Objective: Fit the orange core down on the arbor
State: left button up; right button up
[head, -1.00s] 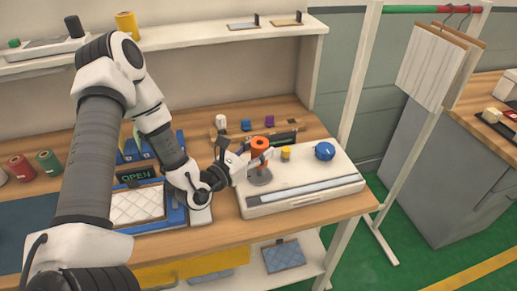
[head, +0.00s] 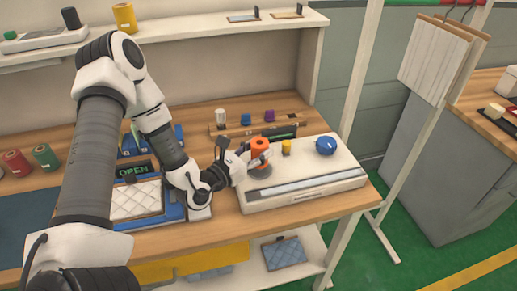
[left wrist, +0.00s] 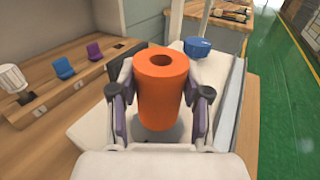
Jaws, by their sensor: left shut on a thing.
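The orange core (head: 259,148) is an upright hollow cylinder on the white machine (head: 335,170). My left gripper (head: 258,160) is shut on it, one finger at each side. In the left wrist view, the core (left wrist: 163,95) stands between the two fingers with its open top facing up. A grey round base (head: 262,172) shows directly under the core. The arbor's post is hidden, and I cannot tell how far the core is around it or whether its bottom touches the base. My right gripper is not in view.
A small yellow knob (head: 286,147) and a blue knob (head: 326,145) sit on the machine, right of the core. Behind it, a wooden rack (head: 233,128) holds white, blue and purple pieces. A quilted panel (head: 135,199) lies in a blue tray at left.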

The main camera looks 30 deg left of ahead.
pick_arm(q)
jog(key=shift+f+b, duration=1.1)
jog(key=shift+f, duration=0.1)
jog(key=o, duration=1.2)
jog(key=shift+o, duration=0.2)
jog(key=s, duration=0.2)
jog(key=s+a, duration=0.1)
jog(key=s, duration=0.3)
jog(key=shift+s+a, duration=0.2)
jog(key=shift+a, duration=0.05)
jog(key=shift+s+r, duration=0.1)
jog(key=shift+s, duration=0.4)
jog(key=shift+d, duration=0.1)
